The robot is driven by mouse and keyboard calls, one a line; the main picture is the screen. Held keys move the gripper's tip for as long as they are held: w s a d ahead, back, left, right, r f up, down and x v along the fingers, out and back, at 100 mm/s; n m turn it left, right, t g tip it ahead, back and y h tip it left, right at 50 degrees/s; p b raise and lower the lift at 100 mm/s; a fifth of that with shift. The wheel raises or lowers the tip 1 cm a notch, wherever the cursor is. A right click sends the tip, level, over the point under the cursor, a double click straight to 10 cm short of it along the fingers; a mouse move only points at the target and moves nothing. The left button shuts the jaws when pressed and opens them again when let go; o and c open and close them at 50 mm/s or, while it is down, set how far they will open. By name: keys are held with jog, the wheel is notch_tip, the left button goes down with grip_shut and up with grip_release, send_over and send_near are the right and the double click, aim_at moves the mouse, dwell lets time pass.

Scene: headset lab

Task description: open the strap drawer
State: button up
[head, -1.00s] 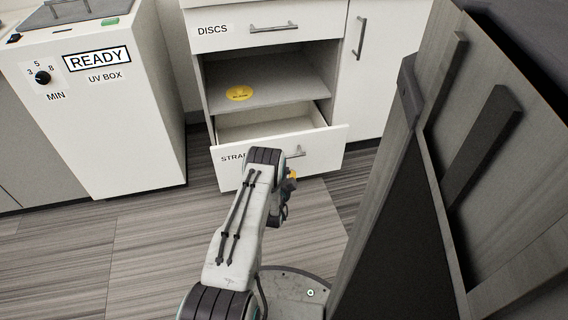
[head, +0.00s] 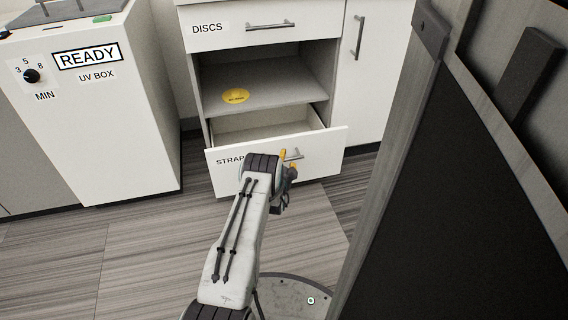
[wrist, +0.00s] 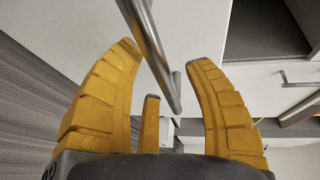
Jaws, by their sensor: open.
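The strap drawer (head: 322,150) is the low white drawer, its label partly hidden behind my arm. It stands pulled out, with its inside showing from above. Its bar handle (head: 292,156) is on the front, partly hidden by my gripper (head: 288,163). In the wrist view, my gripper (wrist: 165,58) has its yellow fingers spread apart. The metal handle (wrist: 150,45) runs slantwise between and beyond the fingertips; I cannot tell whether they touch it.
The UV box (head: 110,110) stands left. A dark-panelled grey frame (head: 450,190) stands close on the right. Floor (head: 130,245) is clear at left.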

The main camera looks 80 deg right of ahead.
jog(key=shift+o, duration=0.3)
grip_shut()
dwell(0.3)
